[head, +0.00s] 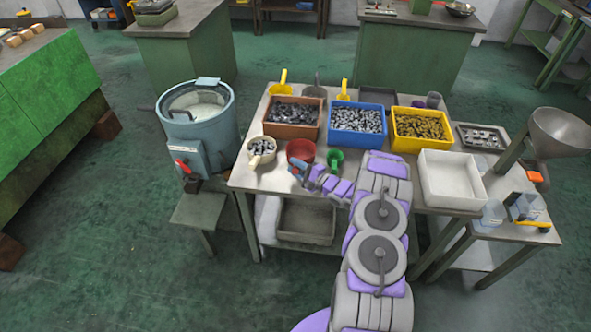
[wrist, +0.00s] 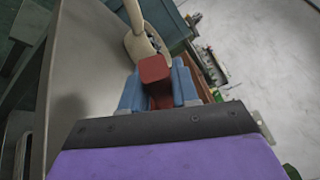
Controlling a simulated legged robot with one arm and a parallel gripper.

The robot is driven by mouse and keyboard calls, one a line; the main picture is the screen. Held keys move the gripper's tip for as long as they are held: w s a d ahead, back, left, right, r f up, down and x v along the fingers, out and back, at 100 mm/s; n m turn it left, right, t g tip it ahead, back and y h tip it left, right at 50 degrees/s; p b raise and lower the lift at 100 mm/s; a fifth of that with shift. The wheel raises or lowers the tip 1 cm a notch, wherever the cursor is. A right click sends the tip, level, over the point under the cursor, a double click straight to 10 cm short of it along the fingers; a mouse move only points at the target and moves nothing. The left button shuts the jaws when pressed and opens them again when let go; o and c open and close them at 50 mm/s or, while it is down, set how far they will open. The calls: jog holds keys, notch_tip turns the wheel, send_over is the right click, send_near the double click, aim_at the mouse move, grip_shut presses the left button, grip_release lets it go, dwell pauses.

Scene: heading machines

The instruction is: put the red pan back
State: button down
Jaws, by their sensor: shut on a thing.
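The red pan (head: 301,148) is at the front of the table, between a cream pan (head: 261,148) and a small green scoop (head: 335,160). My gripper (head: 298,168) is at its near side. In the wrist view, the blue fingers of my gripper (wrist: 160,90) are shut on a red block-shaped part of the red pan (wrist: 154,69), which looks like its handle. The pan's bowl is mostly hidden there. I cannot tell whether the pan touches the table.
Brown (head: 293,132), blue (head: 358,141) and yellow (head: 420,145) bins of parts stand behind. An empty white tray (head: 450,184) is to the right. A blue-grey drum machine (head: 205,135) stands left of the table (head: 240,180). The cream pan (wrist: 140,45) is close to my fingers.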

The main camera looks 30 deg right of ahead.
jog(key=shift+d+f, duration=0.2)
jog(key=shift+d, duration=0.15)
jog(key=c, duration=1.3)
grip_release()
jog(key=o, duration=0.5)
jog(key=shift+a, duration=0.2)
jog(key=shift+c, duration=0.2)
jog(key=shift+a, duration=0.1)
jog(key=p+v, duration=0.2)
jog(key=v, duration=1)
jog(key=shift+s, duration=0.1)
